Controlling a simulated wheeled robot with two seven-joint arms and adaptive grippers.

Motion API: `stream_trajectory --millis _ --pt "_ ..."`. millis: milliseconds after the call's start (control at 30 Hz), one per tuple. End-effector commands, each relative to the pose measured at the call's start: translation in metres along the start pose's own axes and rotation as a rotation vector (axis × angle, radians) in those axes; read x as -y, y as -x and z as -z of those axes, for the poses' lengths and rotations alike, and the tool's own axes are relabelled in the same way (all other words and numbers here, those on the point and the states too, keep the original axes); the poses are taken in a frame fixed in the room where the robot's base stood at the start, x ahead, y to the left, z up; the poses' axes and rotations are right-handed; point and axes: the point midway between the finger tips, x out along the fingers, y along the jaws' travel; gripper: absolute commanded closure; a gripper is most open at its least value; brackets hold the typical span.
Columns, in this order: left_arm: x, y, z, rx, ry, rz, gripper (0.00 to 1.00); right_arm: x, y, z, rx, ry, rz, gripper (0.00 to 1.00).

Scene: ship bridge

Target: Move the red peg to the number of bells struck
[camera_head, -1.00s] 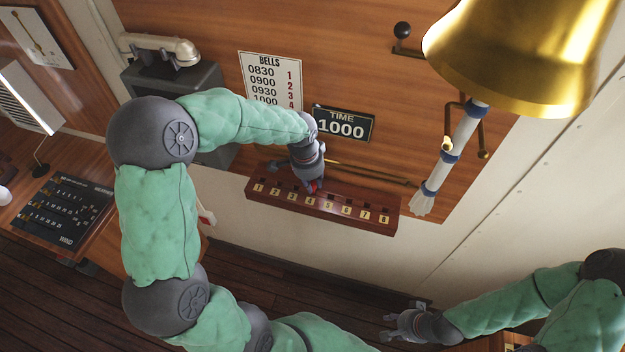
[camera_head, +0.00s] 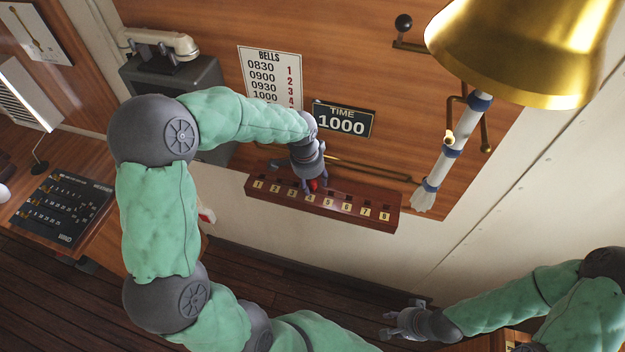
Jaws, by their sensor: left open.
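The dark red peg board (camera_head: 345,207) is fixed low on the wall, with yellow plates numbered 1 to 8 below a row of holes. The red peg (camera_head: 313,186) stands at the board just above plate 4, partly covered by fingers. My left gripper (camera_head: 309,186) is pointing down around the peg, with its fingers open. The bells card (camera_head: 270,75) lists 1000 beside 4; its lower part is hidden by my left arm. The time plate (camera_head: 343,120) reads 1000. My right gripper (camera_head: 386,325) is low at the right, open and empty, away from the board.
A large brass bell (camera_head: 525,55) with a white and blue rope (camera_head: 452,150) hangs at the upper right. A telephone (camera_head: 160,43) sits on a grey box at the upper left. A desk with a weather board (camera_head: 65,208) is at the left.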

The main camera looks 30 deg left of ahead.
Motion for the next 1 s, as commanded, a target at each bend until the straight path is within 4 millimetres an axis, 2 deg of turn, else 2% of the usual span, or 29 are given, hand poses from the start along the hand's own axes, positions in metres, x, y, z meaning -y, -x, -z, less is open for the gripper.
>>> stream_trajectory --millis 133,267,700,833,1000 --pt "0.0 0.004 0.0 -0.001 0.0 0.001 0.51 0.0 0.0 0.0 0.0 0.0 0.0 0.6" --pt "0.001 0.018 0.001 -0.003 0.0 0.004 0.51 0.0 0.0 0.0 0.0 0.0 0.0 0.6" --pt "0.0 0.099 0.001 -0.002 -0.001 0.002 0.51 0.0 0.0 0.0 0.0 0.0 0.0 0.6" --pt "0.0 0.113 0.001 -0.002 -0.001 0.001 0.51 0.0 0.0 0.0 0.0 0.0 0.0 0.6" --pt "0.0 0.12 0.0 0.0 0.0 -0.001 0.51 0.0 0.0 0.0 0.0 0.0 0.0 0.6"
